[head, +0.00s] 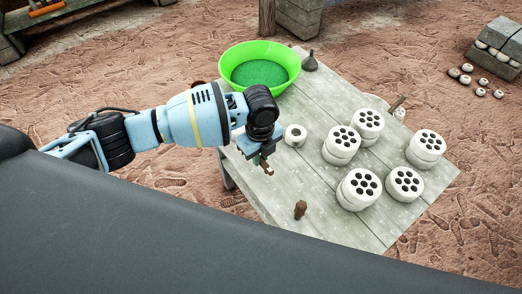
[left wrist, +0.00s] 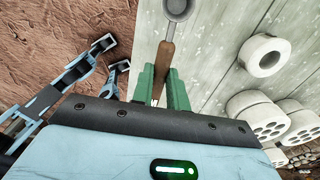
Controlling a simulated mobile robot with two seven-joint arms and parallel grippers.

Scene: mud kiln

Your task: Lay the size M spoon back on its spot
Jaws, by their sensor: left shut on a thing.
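My left gripper (head: 262,160) is over the near left edge of the grey plank table (head: 275,190). In the left wrist view its two green fingers (left wrist: 162,88) are shut on the brown handle of a spoon (left wrist: 167,48). The spoon's round grey bowl points away from the fingers and is partly cut by the top edge of that view. In the head view only a small brown bit of the spoon (head: 267,169) shows under the gripper. I cannot make out a size mark or a marked spot for it. My right gripper does not show.
A green basin (head: 259,51) stands at the table's far left corner, with a dark funnel-like thing (head: 310,62) beside it. A white ring (head: 295,135) and several white holed cylinders (head: 358,188) stand on the table. A small brown object (head: 300,209) stands near the front edge.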

